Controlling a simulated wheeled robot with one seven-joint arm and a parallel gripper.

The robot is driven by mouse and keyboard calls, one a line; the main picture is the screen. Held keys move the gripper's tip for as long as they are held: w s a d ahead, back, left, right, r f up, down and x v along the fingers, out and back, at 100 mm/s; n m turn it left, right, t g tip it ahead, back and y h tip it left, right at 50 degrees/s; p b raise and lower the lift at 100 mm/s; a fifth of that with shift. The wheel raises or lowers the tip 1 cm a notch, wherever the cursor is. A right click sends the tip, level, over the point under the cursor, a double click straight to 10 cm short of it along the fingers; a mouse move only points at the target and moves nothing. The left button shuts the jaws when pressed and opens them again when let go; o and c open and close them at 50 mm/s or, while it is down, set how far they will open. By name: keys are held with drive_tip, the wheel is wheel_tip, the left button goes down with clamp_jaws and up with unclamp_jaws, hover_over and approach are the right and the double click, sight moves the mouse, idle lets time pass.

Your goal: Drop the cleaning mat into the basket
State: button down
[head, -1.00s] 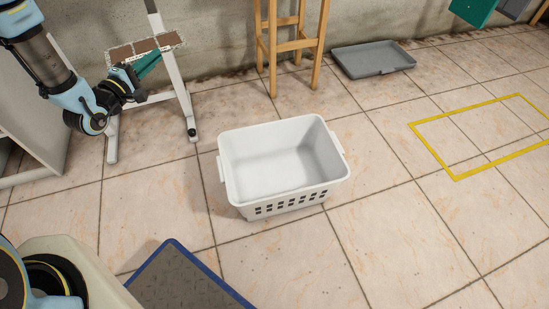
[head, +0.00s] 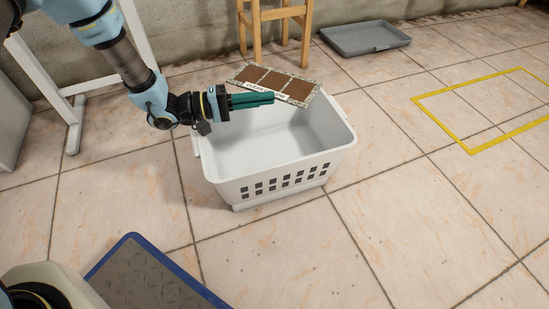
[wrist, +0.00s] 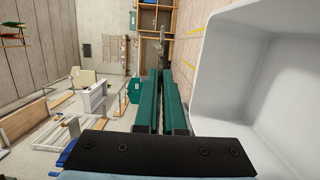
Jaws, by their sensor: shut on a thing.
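The cleaning mat (head: 272,83) is a flat panel with brown squares and a pale speckled border with lettering. My gripper (head: 272,98) has green fingers and is shut on the mat's near edge. It holds the mat roughly level above the back part of the white basket (head: 272,186). The basket stands on the floor, and its visible inside is empty. In the wrist view my gripper (wrist: 162,75) points away from the camera with the mat (wrist: 162,32) edge-on at the fingertips. The basket (wrist: 235,75) fills the right side there.
A wooden stool (head: 257,30) stands behind the basket, with a grey tray (head: 365,38) on the floor to its right. A blue-edged dark mat (head: 145,275) lies at the front left. Yellow tape (head: 470,150) outlines a floor area at right. The floor right of the basket is clear.

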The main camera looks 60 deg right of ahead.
wheel_tip(320, 180, down, 6)
drive_tip(key=b, duration=0.5)
drive_tip(key=shift+r, duration=0.1)
drive_tip(key=c, duration=0.9)
unclamp_jaws()
drive_tip(key=shift+c, duration=0.2)
drive_tip(key=shift+w, duration=0.1)
drive_tip(key=p+v, duration=0.4)
drive_tip(key=v, duration=0.6)
drive_tip(key=shift+w+a, duration=0.25)
drive_tip(key=shift+a, duration=0.05)
drive_tip(key=shift+w, duration=0.1)
